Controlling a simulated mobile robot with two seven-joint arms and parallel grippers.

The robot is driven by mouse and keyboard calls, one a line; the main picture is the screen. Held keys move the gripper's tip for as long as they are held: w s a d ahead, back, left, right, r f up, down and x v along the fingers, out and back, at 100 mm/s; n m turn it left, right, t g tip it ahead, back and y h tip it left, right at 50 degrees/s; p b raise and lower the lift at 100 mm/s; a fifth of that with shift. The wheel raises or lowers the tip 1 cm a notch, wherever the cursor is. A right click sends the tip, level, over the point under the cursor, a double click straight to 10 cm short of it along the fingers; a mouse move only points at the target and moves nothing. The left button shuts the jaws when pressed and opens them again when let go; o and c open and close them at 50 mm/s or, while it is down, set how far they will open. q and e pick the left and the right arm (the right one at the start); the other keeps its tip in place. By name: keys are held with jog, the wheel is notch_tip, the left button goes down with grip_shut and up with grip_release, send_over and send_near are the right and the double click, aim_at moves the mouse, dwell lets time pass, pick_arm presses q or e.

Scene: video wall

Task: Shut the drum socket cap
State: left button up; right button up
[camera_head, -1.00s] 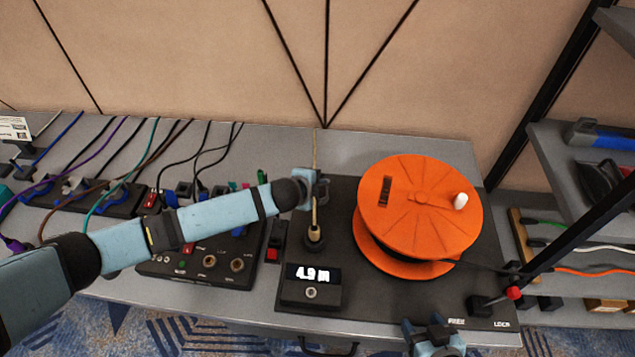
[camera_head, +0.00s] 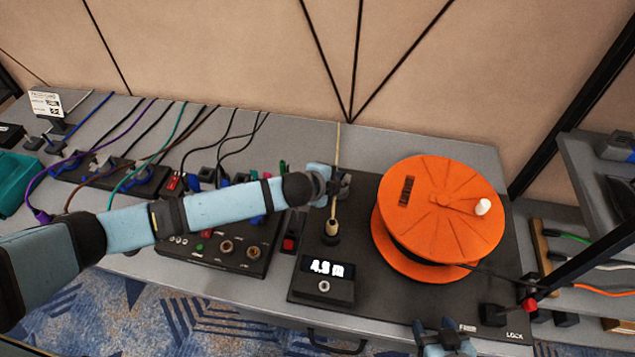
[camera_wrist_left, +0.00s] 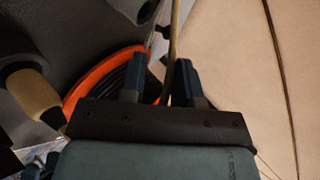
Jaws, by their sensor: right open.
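The orange drum (camera_head: 449,196) lies on a black base plate, a white knob (camera_head: 483,207) on its top. A dark slotted rectangle (camera_head: 407,191) shows on the drum's top left; I cannot tell whether this is the socket or its cap. My left gripper (camera_head: 341,186) is above the cord guide post (camera_head: 332,228), left of the drum. In the left wrist view its fingers (camera_wrist_left: 160,83) are apart, with the thin cord (camera_wrist_left: 174,42) passing between or behind them. My right gripper (camera_head: 447,334) is open and empty at the bench's front edge, below the drum, partly cut off.
A length display (camera_head: 325,279) stands in front of the post. A red-tipped lever (camera_head: 529,305) stands near the LOCK label. A shelf (camera_head: 590,170) rises at right.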

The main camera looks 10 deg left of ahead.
pick_arm(q)
jog(key=v, duration=1)
jog(key=shift+s, duration=0.3)
jog(key=shift+r, duration=0.1)
